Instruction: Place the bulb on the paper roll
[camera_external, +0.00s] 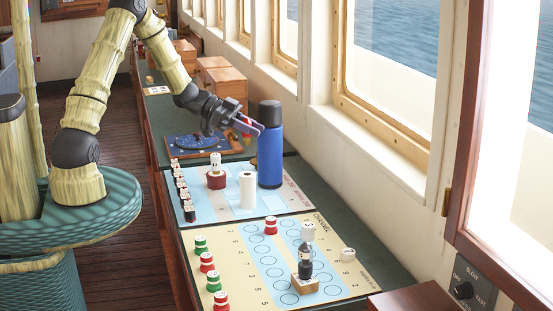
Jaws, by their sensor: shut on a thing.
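My gripper (250,126) is raised over the blue board, at the left edge of the tall blue bottle (270,158). Whether it touches the bottle I cannot tell. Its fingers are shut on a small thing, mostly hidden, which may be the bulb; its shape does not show. I cannot make out a bulb clearly anywhere else. The paper roll (247,190) is a white upright cylinder on the blue board, below the gripper and left of the bottle's base.
A dark red piece with a white top (216,172) stands left of the roll. Several small black pieces line the board's left edge. The front board (250,270) carries red and green pieces, and a black-and-white piece on a wooden block (305,285). Windows line the right.

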